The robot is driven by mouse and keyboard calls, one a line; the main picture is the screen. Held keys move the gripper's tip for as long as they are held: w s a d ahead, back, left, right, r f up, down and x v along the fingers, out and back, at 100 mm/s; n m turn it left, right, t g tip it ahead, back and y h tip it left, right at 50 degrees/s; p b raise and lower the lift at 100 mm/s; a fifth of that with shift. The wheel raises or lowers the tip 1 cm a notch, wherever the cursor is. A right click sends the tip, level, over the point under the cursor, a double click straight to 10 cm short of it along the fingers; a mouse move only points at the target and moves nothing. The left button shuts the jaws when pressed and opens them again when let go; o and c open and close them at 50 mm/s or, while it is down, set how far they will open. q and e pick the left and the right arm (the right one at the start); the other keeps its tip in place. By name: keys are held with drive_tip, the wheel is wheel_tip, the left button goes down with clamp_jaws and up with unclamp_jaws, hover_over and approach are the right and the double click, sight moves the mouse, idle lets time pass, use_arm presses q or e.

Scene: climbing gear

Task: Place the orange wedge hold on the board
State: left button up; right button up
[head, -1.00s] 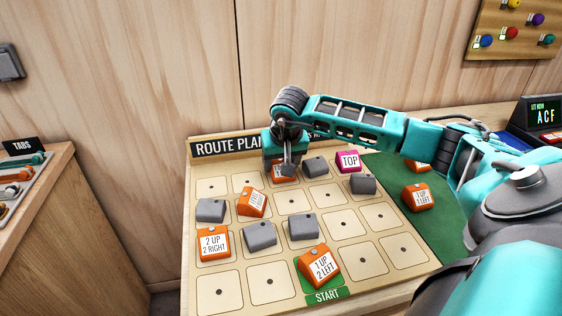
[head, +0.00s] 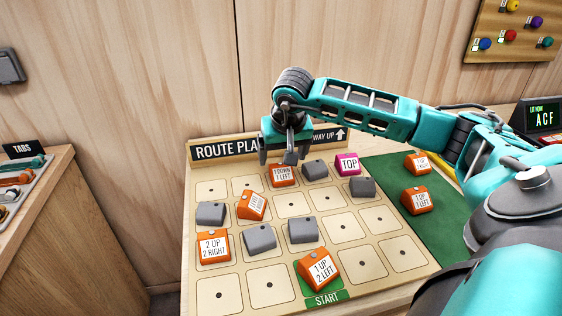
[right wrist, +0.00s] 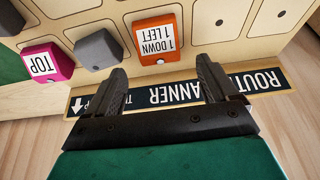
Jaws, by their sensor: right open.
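An orange wedge hold marked "1 DOWN 1 LEFT" (head: 282,176) sits on the board (head: 345,226) in its far row. My right gripper (head: 287,160) is open and empty just above and behind that hold. In the right wrist view the same hold (right wrist: 157,38) lies ahead of the open fingers, apart from them. Other orange wedge holds on the board read "2 UP 2 RIGHT" (head: 214,246), "1 UP 2 LEFT" (head: 318,269), and one with tilted print (head: 251,206). Two more orange wedges, a nearer one (head: 417,200) and a farther one (head: 417,163), lie on the green mat (head: 438,235). My left gripper is not in view.
Several grey holds, one near the board's middle (head: 303,229), and a pink "TOP" hold (head: 348,163) occupy other squares. A rack of tabs (head: 20,185) stands at left. A small screen (head: 543,115) stands at right. Several board squares are bare.

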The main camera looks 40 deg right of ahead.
drive_tip(key=v, duration=0.7)
drive_tip(key=shift+f, duration=0.1)
